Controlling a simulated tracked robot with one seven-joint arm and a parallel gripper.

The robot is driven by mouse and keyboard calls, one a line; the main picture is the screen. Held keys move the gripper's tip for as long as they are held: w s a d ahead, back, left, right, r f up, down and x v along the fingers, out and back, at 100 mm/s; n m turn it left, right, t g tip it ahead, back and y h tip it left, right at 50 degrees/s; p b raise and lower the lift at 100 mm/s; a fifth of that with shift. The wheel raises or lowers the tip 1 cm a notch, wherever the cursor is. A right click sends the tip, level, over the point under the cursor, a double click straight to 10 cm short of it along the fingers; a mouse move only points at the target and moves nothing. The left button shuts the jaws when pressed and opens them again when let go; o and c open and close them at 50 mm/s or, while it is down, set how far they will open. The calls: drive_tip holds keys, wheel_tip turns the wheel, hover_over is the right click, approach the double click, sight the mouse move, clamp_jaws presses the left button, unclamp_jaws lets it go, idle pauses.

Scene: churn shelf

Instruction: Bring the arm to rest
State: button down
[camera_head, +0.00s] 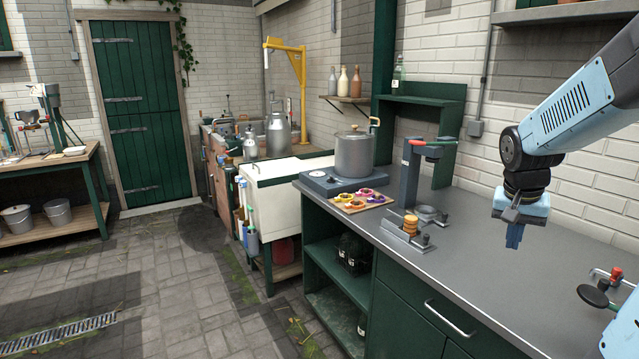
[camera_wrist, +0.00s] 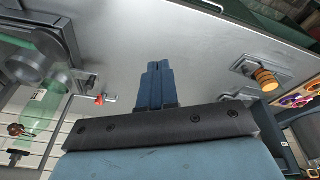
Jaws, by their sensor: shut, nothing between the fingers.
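My gripper (camera_head: 514,236) hangs from my light-blue arm at the right of the head view, pointing down above the grey worktop (camera_head: 478,262). Its blue fingers are together with nothing between them. In the wrist view the closed fingers (camera_wrist: 157,72) stand in the middle, with the grey worktop behind them. The fingers look clear of the worktop and of the things on it.
A stand with a stacked orange-brown piece (camera_head: 411,225) is left of my gripper. Beyond it are a grey press (camera_head: 411,172), a tray of coloured pieces (camera_head: 362,200) and a large pot (camera_head: 354,155). A red-handled fitting (camera_head: 607,277) stands at the right. The worktop below is bare.

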drive_tip(key=s+a+r+n+t+y, duration=0.1)
drive_tip(key=s+a+r+n+t, duration=0.1)
drive_tip(key=s+a, duration=0.5)
drive_tip(key=s+a+r+n+t+y, duration=0.1)
drive_tip(key=s+a+r+n, duration=0.4)
drive_tip(key=a, duration=0.5)
drive_tip(key=shift+s+a+r+t, duration=0.2)
drive_tip(key=shift+s+a+t, duration=0.2)
drive_tip(key=shift+s, duration=0.65)
drive_tip(key=shift+d, duration=0.2)
